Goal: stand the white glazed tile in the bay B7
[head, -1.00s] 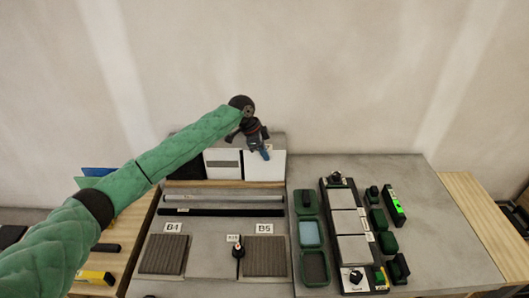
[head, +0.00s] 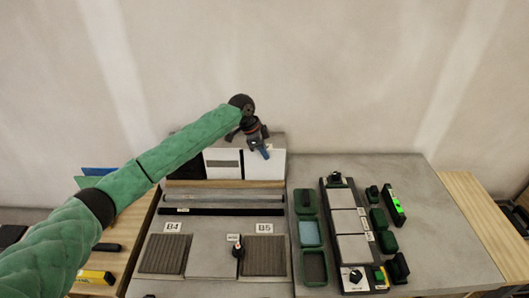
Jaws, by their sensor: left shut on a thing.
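A white glazed tile (head: 265,168) stands upright in the rear rack at the top right of the left-hand work surface. My left gripper (head: 262,150) comes down from above at the tile's top edge and is shut on it. The fingers hide part of that edge, and the tile's contact with the rack floor is too small to make out. Left of it stand a white panel with a grey strip (head: 222,163) and a black panel (head: 186,163). A label by the gripper is partly covered, and I cannot read B7 on it. My right gripper is out of view.
Two ribbed pads labelled B4 (head: 163,254) and B5 (head: 264,256) lie in front, behind them a black bar (head: 220,212). To the right are green trays (head: 311,233), a black holder with pale tiles (head: 350,223) and small green blocks. The grey table's far right is clear.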

